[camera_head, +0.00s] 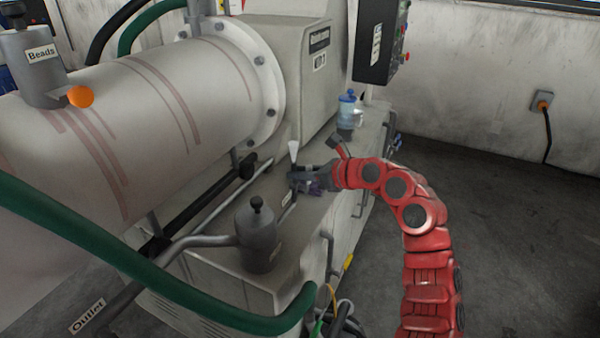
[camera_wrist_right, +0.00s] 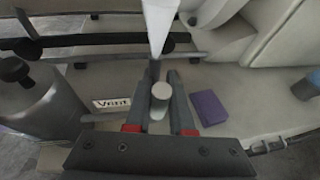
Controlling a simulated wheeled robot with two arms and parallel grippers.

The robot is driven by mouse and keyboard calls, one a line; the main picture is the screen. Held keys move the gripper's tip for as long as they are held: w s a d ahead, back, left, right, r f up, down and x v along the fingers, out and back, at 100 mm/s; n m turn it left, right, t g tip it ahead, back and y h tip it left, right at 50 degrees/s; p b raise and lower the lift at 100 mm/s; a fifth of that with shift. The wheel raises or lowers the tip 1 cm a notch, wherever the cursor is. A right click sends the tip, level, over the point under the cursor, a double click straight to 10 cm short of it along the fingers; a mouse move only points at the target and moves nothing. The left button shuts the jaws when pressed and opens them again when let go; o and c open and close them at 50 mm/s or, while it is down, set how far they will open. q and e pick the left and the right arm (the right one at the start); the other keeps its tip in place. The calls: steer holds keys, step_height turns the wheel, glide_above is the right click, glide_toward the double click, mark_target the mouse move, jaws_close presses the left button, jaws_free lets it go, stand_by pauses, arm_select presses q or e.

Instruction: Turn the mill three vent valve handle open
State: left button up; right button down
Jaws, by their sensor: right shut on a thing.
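The vent valve handle (camera_wrist_right: 160,98) shows in the right wrist view as a pale grey round end between my fingers. My right gripper (camera_wrist_right: 160,112) is shut on it, with one dark finger on each side. In the head view my right gripper (camera_head: 302,178) is low over the mill's base and mostly hides the valve. A "Vent" label (camera_wrist_right: 112,104) lies left of the fingers. How far the handle is turned cannot be told. My left gripper is out of view.
A grey pot with a black knob (camera_head: 258,238) stands left of my gripper. A purple block (camera_wrist_right: 208,108) lies close to the right finger. A blue-lidded jar (camera_head: 348,112) stands farther back. A green hose (camera_head: 130,262) crosses the front; the mill drum (camera_head: 150,110) is behind left.

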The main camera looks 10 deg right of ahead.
steer(key=c, duration=0.8)
jaws_free()
steer(key=b+v, duration=0.1)
steer(key=v, duration=1.6)
steer(key=shift+d+r, duration=0.15)
steer(key=shift+r, duration=0.05)
